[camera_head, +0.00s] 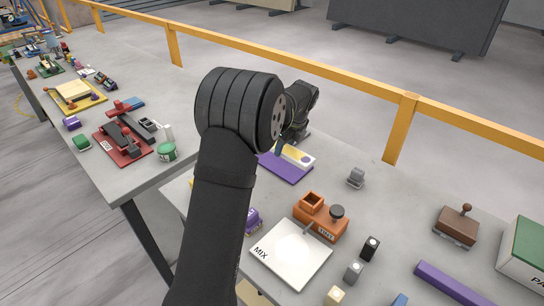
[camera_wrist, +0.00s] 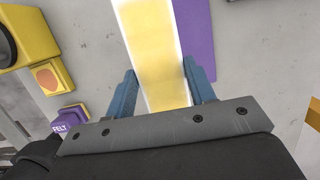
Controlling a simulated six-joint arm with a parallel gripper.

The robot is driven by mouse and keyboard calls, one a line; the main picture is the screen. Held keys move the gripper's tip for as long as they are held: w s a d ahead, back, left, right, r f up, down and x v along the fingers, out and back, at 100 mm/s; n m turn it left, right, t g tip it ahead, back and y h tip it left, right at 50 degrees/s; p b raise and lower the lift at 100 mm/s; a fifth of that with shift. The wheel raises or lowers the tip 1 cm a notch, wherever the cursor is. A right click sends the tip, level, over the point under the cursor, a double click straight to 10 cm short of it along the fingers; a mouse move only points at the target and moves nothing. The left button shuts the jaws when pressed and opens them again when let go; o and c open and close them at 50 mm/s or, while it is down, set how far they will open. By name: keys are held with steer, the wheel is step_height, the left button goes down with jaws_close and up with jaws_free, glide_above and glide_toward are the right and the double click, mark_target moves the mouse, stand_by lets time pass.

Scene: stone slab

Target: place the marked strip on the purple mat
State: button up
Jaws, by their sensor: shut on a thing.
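The marked strip (camera_wrist: 152,50) is yellow with white long edges in the wrist view. My gripper (camera_wrist: 161,90) has its blue fingers shut on the strip's two sides. The strip's far end runs out of the top of the wrist view. The purple mat (camera_wrist: 197,30) shows along the strip's right side. In the head view the strip (camera_head: 300,154) shows a white end with a purple mark, over the far side of the mat (camera_head: 287,171). I cannot tell whether it touches the mat. My arm hides most of my gripper there.
An orange block stand (camera_head: 320,222) and a white MIX board (camera_head: 291,255) are nearer. A yellow rail (camera_head: 360,87) runs behind the table. A yellow object (camera_wrist: 28,35) and a purple FELT block (camera_wrist: 68,119) lie left of my gripper.

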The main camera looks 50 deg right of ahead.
glide_above(271, 163)
step_height(271, 163, down, 4)
steer(key=shift+r, duration=0.2)
steer(key=shift+f, duration=1.95)
steer(key=shift+f, duration=0.1)
steer(key=o, duration=1.3)
steer(key=shift+f, duration=0.1)
steer(key=v, duration=1.2)
steer(key=shift+r, duration=0.25)
steer(key=shift+f, duration=0.15)
